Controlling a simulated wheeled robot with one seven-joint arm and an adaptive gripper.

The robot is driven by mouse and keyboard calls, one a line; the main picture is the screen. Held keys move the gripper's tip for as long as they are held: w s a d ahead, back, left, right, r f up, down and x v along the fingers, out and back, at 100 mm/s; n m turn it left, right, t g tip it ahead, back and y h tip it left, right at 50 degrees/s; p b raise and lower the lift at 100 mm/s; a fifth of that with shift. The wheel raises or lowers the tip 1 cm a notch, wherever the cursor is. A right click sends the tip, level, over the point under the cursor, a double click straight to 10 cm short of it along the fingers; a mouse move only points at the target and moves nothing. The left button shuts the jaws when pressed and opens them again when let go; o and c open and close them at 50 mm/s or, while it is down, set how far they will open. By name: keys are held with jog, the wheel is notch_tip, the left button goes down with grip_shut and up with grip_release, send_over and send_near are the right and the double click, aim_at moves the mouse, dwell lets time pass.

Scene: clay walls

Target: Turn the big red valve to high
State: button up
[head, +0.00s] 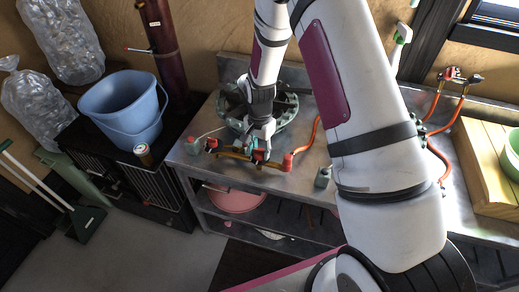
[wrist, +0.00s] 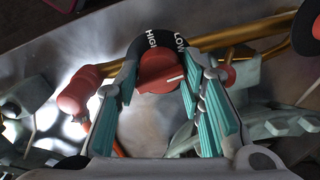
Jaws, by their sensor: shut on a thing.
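The big red valve (wrist: 158,70) shows in the wrist view as a round red knob in a black dial ring (wrist: 137,50) lettered HIGH and LOW. A pale mark on the knob points right, on the LOW side and away from HIGH. My gripper (wrist: 162,80) has its teal-padded fingers on either side of the knob and is shut on it. In the head view my gripper (head: 260,148) reaches down to the brass pipe on the metal bench, and it largely hides the valve there.
A red fitting (wrist: 78,92) lies left of the valve and another red part (wrist: 306,30) far right. The metal bench (head: 300,185) also carries a green coiled thing (head: 285,110) behind my gripper. A blue bucket (head: 122,105) and a can (head: 143,154) stand left on a black cabinet.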

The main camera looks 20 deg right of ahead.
aim_at(259, 149)
jog(key=n, duration=0.4)
jog(key=shift+b, duration=0.3)
jog(key=n, duration=0.4)
jog(key=shift+n+b, duration=0.3)
jog(key=shift+n, duration=0.1)
jog(key=n, duration=0.4)
jog(key=shift+n+b, duration=0.3)
jog(key=shift+n, duration=1.7)
jog(key=o, duration=0.8)
jog(key=shift+o, duration=0.2)
notch_tip(259, 149, up, 12)
